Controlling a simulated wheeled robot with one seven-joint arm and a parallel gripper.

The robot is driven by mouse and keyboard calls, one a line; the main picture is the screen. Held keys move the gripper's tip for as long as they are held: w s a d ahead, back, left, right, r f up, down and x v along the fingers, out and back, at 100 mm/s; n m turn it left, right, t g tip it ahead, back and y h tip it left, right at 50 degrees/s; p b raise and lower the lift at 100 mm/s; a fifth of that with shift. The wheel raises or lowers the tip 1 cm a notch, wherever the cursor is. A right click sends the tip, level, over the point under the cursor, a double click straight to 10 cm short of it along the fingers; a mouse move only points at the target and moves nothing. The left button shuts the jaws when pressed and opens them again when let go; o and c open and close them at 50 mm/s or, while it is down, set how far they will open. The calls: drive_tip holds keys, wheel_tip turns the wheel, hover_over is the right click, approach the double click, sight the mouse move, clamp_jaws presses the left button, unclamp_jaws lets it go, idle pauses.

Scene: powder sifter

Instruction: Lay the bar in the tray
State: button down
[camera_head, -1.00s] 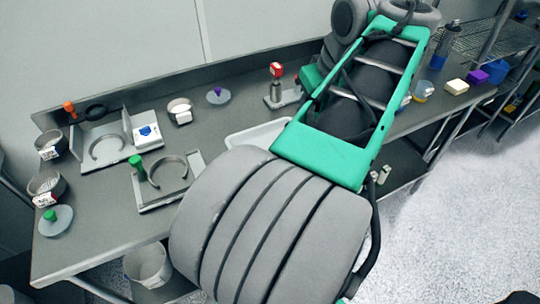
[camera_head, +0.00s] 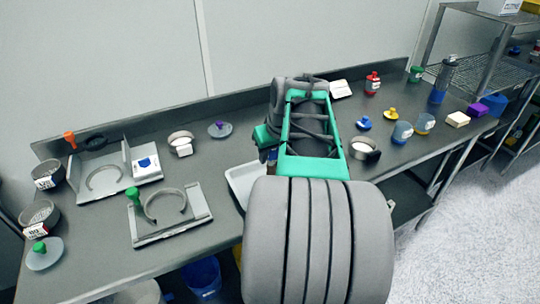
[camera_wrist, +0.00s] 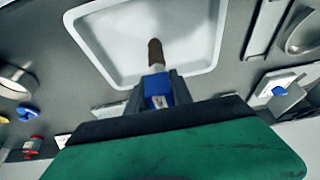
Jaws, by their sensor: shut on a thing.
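The white tray (camera_head: 238,180) lies on the bench, partly hidden behind my arm in the head view. In the wrist view the tray (camera_wrist: 108,38) fills the top middle, and nothing is seen lying in it. My gripper (camera_wrist: 155,92) is shut on the bar (camera_wrist: 156,56), which has a brown tip, a pale middle and a blue labelled part between the fingers. The bar's tip shows against the tray's interior. I cannot tell its height above the tray floor.
Left of the tray is a flat stand with a ring and green knob (camera_head: 134,197). Behind it are a scale-like block (camera_head: 146,163) and a purple-knobbed lid (camera_head: 219,128). A metal ring (camera_head: 364,149), jars and small blocks are to the right. The bench's back wall borders the work area.

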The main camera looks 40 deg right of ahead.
drive_tip(key=shift+f, duration=0.3)
drive_tip(key=c, duration=1.1)
unclamp_jaws()
drive_tip(key=shift+r, duration=0.2)
drive_tip(key=p+v, duration=0.1)
drive_tip(key=v, duration=1.1)
drive_tip(key=w+a+f+n+y, duration=0.1)
drive_tip(key=w+a+f, duration=0.15)
drive_tip(key=a, duration=0.45)
drive_tip(key=w+a+f, duration=0.1)
drive_tip(key=a+f, duration=0.3)
drive_tip(key=a, duration=0.3)
drive_tip(key=s+a+f, duration=0.1)
drive_tip(key=a+f, duration=0.2)
drive_tip(key=a, duration=0.1)
drive_tip(key=s+a+f+n, duration=0.1)
drive_tip(key=s+a+f, duration=0.1)
drive_tip(key=a+f, duration=0.1)
drive_tip(key=s+a+f+n+g, duration=0.1)
drive_tip(key=s+a+f, duration=0.1)
drive_tip(key=a, duration=0.4)
drive_tip(key=shift+s+f, duration=0.1)
drive_tip(key=shift+f, duration=0.4)
